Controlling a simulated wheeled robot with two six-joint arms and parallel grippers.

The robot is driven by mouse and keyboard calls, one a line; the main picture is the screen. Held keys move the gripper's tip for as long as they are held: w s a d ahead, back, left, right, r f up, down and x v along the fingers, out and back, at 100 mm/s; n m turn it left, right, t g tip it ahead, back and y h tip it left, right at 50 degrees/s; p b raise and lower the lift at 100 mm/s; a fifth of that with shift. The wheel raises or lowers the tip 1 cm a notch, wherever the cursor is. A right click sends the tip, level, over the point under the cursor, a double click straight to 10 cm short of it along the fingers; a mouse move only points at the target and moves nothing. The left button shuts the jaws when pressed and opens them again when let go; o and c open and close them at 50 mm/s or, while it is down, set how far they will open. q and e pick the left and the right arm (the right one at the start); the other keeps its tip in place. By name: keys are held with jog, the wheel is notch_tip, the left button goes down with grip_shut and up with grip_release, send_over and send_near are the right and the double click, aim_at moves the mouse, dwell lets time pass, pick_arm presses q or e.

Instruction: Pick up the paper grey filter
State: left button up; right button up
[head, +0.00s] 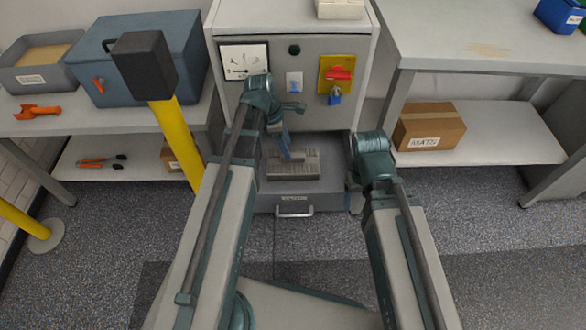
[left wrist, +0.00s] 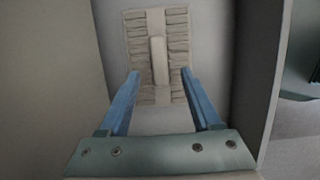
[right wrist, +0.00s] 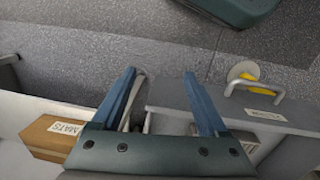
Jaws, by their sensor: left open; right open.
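The paper grey filter (head: 300,164) is a pleated block lying in the open drawer (head: 330,178) of the grey cabinet. In the left wrist view the filter (left wrist: 178,28) shows rows of pleats and a raised bar (left wrist: 159,60) down its middle. My left gripper (left wrist: 160,72) is open above it, its fingers on either side of the bar. I cannot tell whether they touch it. In the head view my left gripper (head: 290,155) partly hides the filter. My right gripper (right wrist: 159,72) is open and empty by the right side of the drawer.
The drawer has a front handle (head: 294,211) and a label. The cabinet front (head: 310,62) carries a dial, a red switch on a yellow plate and a blue padlock. A right-hand shelf holds a cardboard box (head: 428,126) marked MATS. The left bench holds a blue toolbox (head: 185,60).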

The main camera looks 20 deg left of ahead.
aim_at(292, 153)
pick_arm(q)
jog(key=b+x, duration=0.5)
jog(key=shift+w+d+f, duration=0.15)
jog(key=shift+d, duration=0.05)
grip_shut()
dwell(0.4)
dwell(1.1)
